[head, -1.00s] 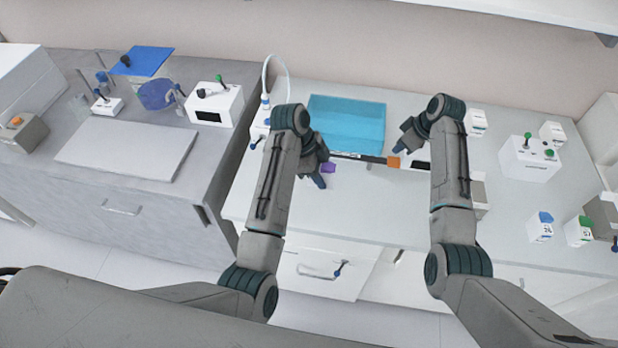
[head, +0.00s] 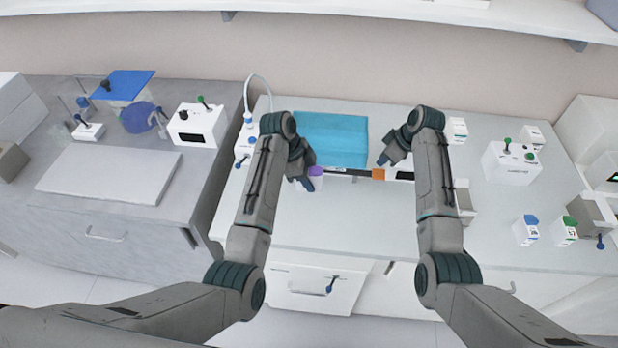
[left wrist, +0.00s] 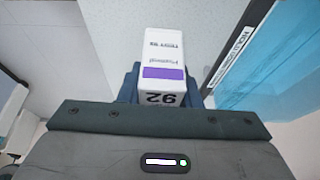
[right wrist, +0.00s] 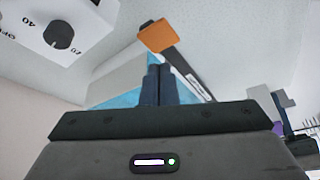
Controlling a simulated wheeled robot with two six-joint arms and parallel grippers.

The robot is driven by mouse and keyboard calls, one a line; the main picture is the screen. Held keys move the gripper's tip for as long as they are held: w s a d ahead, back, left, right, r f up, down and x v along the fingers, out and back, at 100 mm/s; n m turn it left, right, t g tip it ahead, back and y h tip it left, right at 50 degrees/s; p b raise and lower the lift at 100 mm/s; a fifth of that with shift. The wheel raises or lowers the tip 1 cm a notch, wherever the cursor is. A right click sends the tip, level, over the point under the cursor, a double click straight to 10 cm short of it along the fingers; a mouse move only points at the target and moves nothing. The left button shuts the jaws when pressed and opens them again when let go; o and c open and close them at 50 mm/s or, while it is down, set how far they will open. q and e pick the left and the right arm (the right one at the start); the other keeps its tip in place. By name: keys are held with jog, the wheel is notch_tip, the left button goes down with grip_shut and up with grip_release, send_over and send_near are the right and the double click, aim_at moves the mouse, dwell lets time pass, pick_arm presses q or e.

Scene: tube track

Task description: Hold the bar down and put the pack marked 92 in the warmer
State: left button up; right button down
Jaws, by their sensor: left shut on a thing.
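The pack marked 92 (left wrist: 163,45), white with a purple band, is held between the fingers of my left gripper (head: 308,182). Its purple top (head: 315,171) shows in the head view, in front of the warmer's left part. The warmer appears to be the translucent blue box (head: 330,138) at the back of the bench. A dark bar (head: 345,171) with an orange end block (head: 378,174) runs along its front. My right gripper (head: 384,159) has its fingers together and empty, just above and behind the orange block. In the right wrist view the orange block (right wrist: 156,35) lies beyond the fingertips, apart from them.
A white dial box (right wrist: 68,30) stands close to the right gripper. Blue-topped (head: 526,230) and green-topped (head: 564,231) packs stand at the right. The bench front between my arms is clear.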

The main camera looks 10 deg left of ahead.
aim_at(381, 174)
jog(key=shift+f, duration=1.9)
pick_arm(q)
jog(key=shift+s+r, duration=0.1)
pick_arm(e)
jog(key=shift+s+f, duration=0.15)
jog(key=shift+f, duration=1.65)
jog(key=shift+r, duration=0.1)
pick_arm(q)
jog(key=shift+w, duration=0.45)
jog(key=shift+w+r, duration=0.2)
jog(key=shift+w, duration=4.5)
